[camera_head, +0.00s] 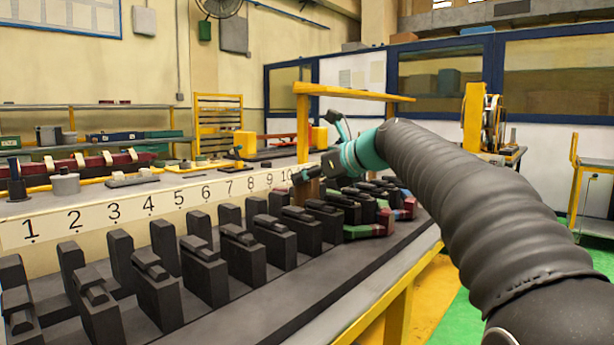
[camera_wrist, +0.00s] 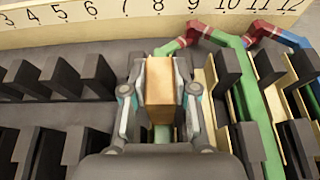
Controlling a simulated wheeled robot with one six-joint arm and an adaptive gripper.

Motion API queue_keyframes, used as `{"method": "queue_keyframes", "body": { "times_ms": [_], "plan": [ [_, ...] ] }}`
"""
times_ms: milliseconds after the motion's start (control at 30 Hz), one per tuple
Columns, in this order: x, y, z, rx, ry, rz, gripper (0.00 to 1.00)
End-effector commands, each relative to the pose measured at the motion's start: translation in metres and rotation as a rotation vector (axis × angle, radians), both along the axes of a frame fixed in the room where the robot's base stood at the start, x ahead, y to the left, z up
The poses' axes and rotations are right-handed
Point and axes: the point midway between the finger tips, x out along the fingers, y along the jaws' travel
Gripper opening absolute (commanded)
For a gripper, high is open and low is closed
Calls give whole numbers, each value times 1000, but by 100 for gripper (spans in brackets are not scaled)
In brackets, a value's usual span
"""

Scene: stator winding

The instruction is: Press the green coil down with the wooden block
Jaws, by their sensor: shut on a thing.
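The wooden block (camera_wrist: 160,90) is upright between my gripper's fingers (camera_wrist: 160,105) in the wrist view. My gripper is shut on it, over the slot near number 8. The green coil (camera_wrist: 252,110) runs along a slot on the right, bends around at the far end with a red patch, and its other side goes toward the block. A bit of green shows just below the block; I cannot tell whether the block touches it. In the head view my gripper (camera_head: 312,178) is at the far part of the row, and a green coil end (camera_head: 372,230) shows beyond the black blocks.
Black slot blocks (camera_head: 205,270) stand in rows along the bench on both sides of my gripper. A numbered white board (camera_head: 120,207) runs behind them. A second coil with blue and red ends (camera_wrist: 285,38) lies to the right. A yellow frame (camera_head: 303,120) stands behind my gripper.

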Motion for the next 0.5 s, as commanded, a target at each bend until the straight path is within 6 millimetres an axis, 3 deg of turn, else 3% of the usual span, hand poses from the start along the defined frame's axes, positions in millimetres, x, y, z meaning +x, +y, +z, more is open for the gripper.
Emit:
{"method": "queue_keyframes", "body": {
  "times_ms": [100, 500],
  "plan": [
    [0, 0, 16, 0, -1, 0, 0],
    [0, 0, 44, 0, -4, 0, 0]
  ]
}}
